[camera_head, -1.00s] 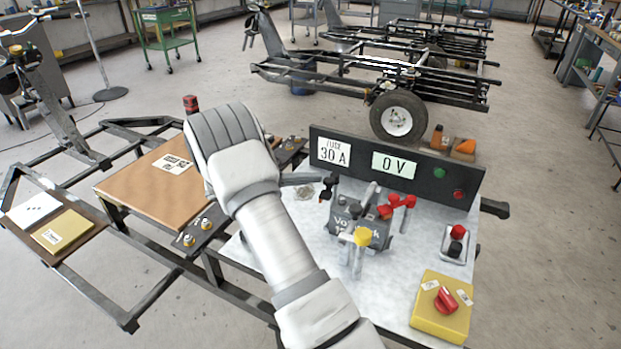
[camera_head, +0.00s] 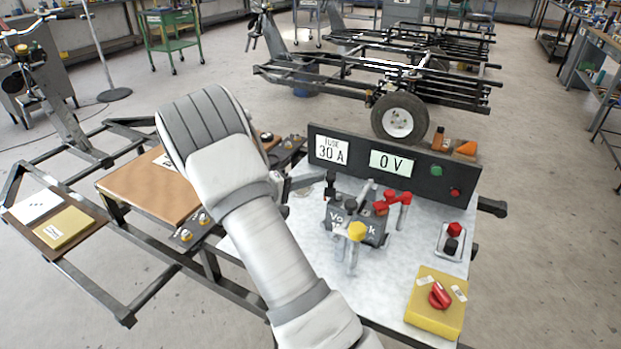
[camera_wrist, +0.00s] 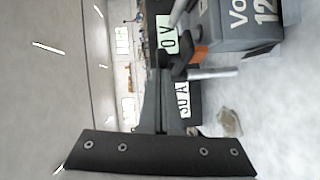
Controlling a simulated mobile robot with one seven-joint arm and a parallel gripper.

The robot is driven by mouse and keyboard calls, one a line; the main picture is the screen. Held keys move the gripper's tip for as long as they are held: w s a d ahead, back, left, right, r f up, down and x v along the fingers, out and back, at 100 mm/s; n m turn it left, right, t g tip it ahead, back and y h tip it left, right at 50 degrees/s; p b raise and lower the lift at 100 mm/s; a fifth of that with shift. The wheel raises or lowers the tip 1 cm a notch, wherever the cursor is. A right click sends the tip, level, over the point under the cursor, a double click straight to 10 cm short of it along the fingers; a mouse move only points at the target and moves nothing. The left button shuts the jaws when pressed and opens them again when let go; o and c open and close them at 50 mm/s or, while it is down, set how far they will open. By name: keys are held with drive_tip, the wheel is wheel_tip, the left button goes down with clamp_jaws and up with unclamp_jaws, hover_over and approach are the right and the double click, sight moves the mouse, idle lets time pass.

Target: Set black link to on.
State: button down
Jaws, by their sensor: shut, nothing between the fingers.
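The battery (camera_head: 348,225), marked with a partly hidden "Vo", stands on the grey bench top. It has black, red and yellow capped parts on and around it. An upright black piece (camera_head: 331,183) stands at its back left; I take it for the black link, but its setting is not clear. My gripper (camera_head: 306,182) is shut and empty, reaching right toward that piece from the left. Whether they touch is not clear. In the wrist view the narrow dark fingers (camera_wrist: 168,88) end close to a grey metal post (camera_wrist: 212,73) beside the battery (camera_wrist: 238,25).
Behind the battery stands a black panel (camera_head: 458,168) with a "0 V" display (camera_head: 392,163) and a "30 A" fuse label (camera_head: 331,150). A red and black switch unit (camera_head: 452,241) and a yellow box (camera_head: 436,315) with a red knob are at right. A brown board (camera_head: 140,190) lies left.

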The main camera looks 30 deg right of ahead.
drive_tip(key=shift+s+d+n+t+b, duration=0.4)
drive_tip(key=shift+s+n+t+b, duration=0.1)
drive_tip(key=shift+s+t+b, duration=0.2)
drive_tip(key=shift+s, duration=0.1)
